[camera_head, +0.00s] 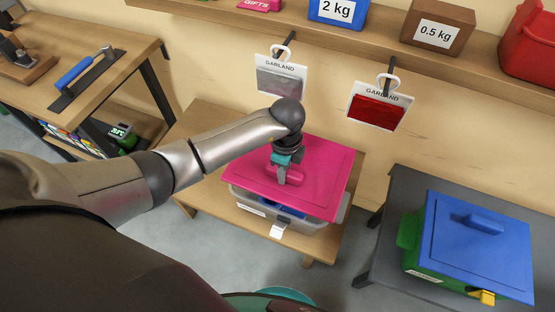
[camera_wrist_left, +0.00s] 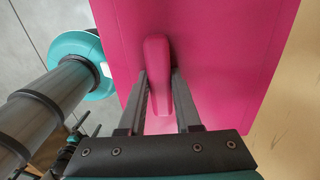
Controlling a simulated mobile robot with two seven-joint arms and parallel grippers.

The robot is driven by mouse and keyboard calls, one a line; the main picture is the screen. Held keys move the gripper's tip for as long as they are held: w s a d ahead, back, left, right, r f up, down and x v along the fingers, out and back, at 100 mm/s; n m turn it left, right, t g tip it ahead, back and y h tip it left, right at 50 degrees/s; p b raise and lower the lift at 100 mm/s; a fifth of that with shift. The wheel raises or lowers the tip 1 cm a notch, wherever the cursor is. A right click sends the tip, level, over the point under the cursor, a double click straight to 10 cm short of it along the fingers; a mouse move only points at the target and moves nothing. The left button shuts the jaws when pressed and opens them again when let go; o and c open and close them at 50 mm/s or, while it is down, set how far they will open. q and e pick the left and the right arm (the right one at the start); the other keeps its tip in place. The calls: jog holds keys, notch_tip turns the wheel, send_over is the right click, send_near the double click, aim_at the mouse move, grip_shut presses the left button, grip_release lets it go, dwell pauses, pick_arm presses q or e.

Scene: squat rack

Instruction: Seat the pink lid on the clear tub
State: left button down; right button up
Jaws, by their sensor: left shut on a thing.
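The pink lid (camera_head: 322,180) is over the clear tub (camera_head: 305,226) on a low wooden table. It looks turned and tilted relative to the tub, and the tub's front with its white label shows below the lid's near edge. Blue contents show inside the tub. My left gripper (camera_head: 283,180) is shut on the lid's raised handle. In the left wrist view the fingers (camera_wrist_left: 161,95) sit on both sides of the pink handle (camera_wrist_left: 157,60). Whether the lid touches the tub's rim is unclear. My right gripper is not in view.
A green tub with a blue lid (camera_head: 475,245) stands on a grey table at the right. Two garland packs (camera_head: 378,108) hang from hooks behind the tub. A shelf with weight boxes (camera_head: 437,28) runs above. A workbench (camera_head: 85,70) with a trowel is at the left.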

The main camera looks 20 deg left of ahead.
pick_arm(q)
jog(key=shift+a, duration=0.2)
dwell(0.4)
jog(key=shift+f+b, duration=1.25)
jog(key=shift+f, duration=0.7)
jog(key=shift+p, duration=0.4)
dwell(0.6)
jog(key=shift+f+b, duration=0.85)
jog(key=shift+f, duration=0.3)
dwell(1.1)
dwell(0.7)
jog(key=shift+f, duration=0.4)
dwell(0.5)
